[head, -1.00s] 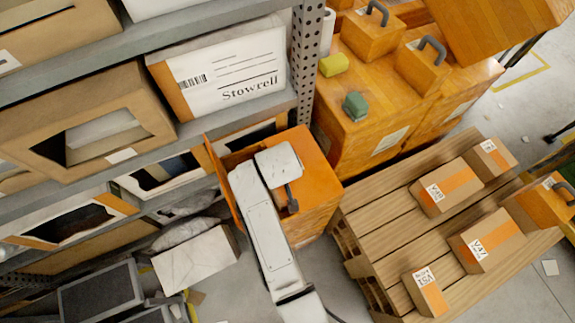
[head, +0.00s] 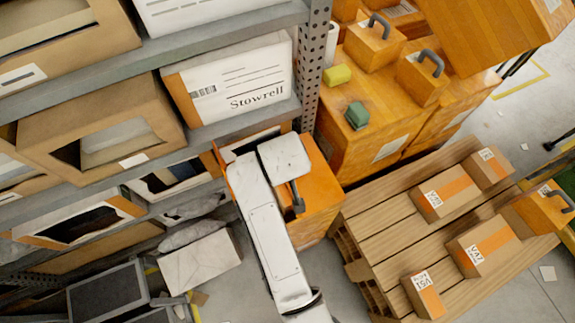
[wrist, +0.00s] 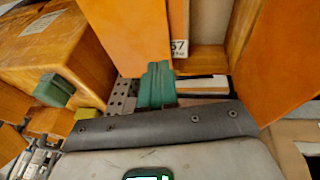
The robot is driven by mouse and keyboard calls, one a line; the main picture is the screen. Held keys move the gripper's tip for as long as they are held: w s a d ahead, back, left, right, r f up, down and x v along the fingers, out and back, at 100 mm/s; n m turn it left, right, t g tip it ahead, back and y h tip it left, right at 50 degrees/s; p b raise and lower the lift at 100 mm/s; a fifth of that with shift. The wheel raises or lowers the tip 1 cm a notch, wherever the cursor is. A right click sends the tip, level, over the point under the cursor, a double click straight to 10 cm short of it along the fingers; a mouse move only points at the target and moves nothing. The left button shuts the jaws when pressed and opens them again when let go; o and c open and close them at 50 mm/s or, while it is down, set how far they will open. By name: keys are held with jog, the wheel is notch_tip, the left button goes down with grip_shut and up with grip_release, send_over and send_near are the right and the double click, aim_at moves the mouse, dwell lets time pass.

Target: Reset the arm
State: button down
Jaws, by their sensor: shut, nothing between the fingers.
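My arm reaches up from the bottom of the head view, and its white end (head: 284,157) is over an orange open-topped box (head: 322,190). My gripper shows in the wrist view as two green fingers (wrist: 156,82) pressed together, with nothing between them. Behind the fingers are upright orange panels (wrist: 128,40) and a small white label with dark digits. In the head view the arm hides part of the orange box, and I cannot make out the fingertips there.
A metal rack with a white Stowrell box (head: 232,80) stands at the left. A wooden pallet (head: 385,215) with several cartons is at the right. Large orange boxes (head: 375,120) behind carry a green block (head: 357,115) and a yellow block (head: 338,74). Bare floor shows at far right.

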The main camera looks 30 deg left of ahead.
jog(key=shift+v, duration=1.9)
jog(key=shift+d, duration=0.1)
